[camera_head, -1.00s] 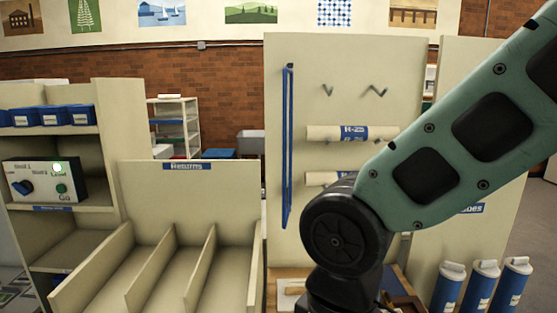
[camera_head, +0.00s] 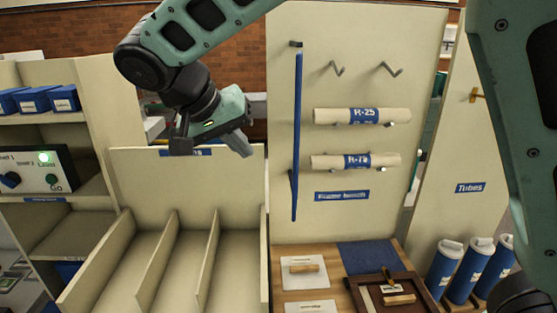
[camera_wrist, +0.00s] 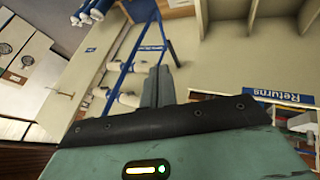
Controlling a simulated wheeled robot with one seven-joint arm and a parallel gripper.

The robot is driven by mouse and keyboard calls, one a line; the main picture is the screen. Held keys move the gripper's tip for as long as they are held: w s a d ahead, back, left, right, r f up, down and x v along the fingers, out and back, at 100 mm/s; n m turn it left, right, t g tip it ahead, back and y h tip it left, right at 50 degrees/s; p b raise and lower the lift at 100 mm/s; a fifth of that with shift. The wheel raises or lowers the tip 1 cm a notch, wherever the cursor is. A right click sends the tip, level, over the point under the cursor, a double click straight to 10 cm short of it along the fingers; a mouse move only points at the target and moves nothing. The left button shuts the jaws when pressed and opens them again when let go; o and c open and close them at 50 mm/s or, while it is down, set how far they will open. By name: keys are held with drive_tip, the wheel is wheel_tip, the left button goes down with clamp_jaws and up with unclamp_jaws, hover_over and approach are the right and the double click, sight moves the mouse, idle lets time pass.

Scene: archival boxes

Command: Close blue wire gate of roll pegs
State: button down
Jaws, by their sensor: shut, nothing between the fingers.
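The blue wire gate (camera_head: 297,135) is on the left side of the roll-peg panel (camera_head: 345,225) and stands out from it, seen nearly edge-on in the head view. It also shows in the wrist view (camera_wrist: 127,50) as a blue frame beyond my fingers. Two labelled rolls, R-25 (camera_head: 362,116) and R-79 (camera_head: 356,161), lie on pegs to its right. My gripper (camera_head: 243,148) is left of the gate, above the Returns rack. Its fingers (camera_wrist: 160,72) are shut and empty, apart from the gate as far as I can tell.
The Returns rack (camera_head: 135,170) with its dividers stands below my gripper. Blue tubes (camera_head: 470,270) stand at the right. Two empty pegs (camera_head: 389,70) sit above the rolls.

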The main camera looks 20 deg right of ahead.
sight(297, 139)
drive_tip(key=d+f+p, duration=0.5)
drive_tip(key=d+f, duration=0.1)
drive_tip(key=d, duration=0.2)
drive_tip(key=shift+w, duration=0.25)
